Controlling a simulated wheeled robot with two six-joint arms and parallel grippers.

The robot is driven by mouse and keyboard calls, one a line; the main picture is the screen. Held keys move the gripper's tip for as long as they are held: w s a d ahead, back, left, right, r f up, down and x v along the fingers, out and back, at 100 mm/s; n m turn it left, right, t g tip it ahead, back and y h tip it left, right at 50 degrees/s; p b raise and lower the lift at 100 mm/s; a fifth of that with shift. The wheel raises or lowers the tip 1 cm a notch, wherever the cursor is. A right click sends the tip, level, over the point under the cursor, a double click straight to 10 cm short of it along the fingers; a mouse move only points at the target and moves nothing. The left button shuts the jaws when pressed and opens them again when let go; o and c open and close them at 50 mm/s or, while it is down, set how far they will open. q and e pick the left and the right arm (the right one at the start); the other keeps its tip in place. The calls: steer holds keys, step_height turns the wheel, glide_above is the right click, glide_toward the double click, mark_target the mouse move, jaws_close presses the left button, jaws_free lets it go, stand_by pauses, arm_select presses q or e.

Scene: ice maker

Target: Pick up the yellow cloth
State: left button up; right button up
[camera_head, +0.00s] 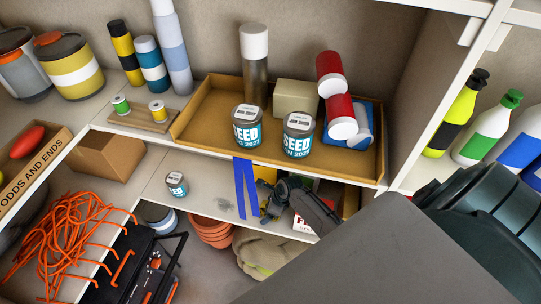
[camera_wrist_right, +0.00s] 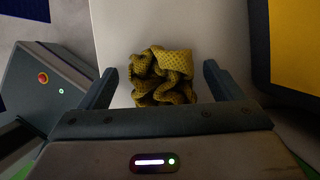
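The yellow cloth (camera_wrist_right: 163,76) lies crumpled in a heap on a white surface (camera_wrist_right: 125,30) in the right wrist view. My right gripper (camera_wrist_right: 160,72) is open, with one finger on the left and one on the right of the cloth. A gap shows between the cloth and each finger, and I cannot tell how far below the fingertips the cloth lies. I cannot make out the cloth or either gripper for certain in the head view. My left gripper is not in view.
A yellow panel (camera_wrist_right: 296,45) stands right of the white surface. In the head view, a brown tray (camera_head: 205,103) with seed tins and other items stands on a shelf. Orange cord (camera_head: 65,235) lies at the lower left. Bottles (camera_head: 487,130) stand at the right.

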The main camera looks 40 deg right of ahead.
steer(key=c, duration=1)
steer(key=shift+r, duration=0.1)
step_height(320, 180, up, 8)
steer(key=shift+r, duration=0.1)
steer(key=shift+r+b, duration=0.3)
steer(key=shift+b, duration=0.1)
steer(key=shift+f+b, duration=0.1)
steer(key=shift+b, duration=0.3)
step_height(320, 180, down, 2)
steer(key=shift+f+b, duration=0.1)
steer(key=shift+b, duration=1.05)
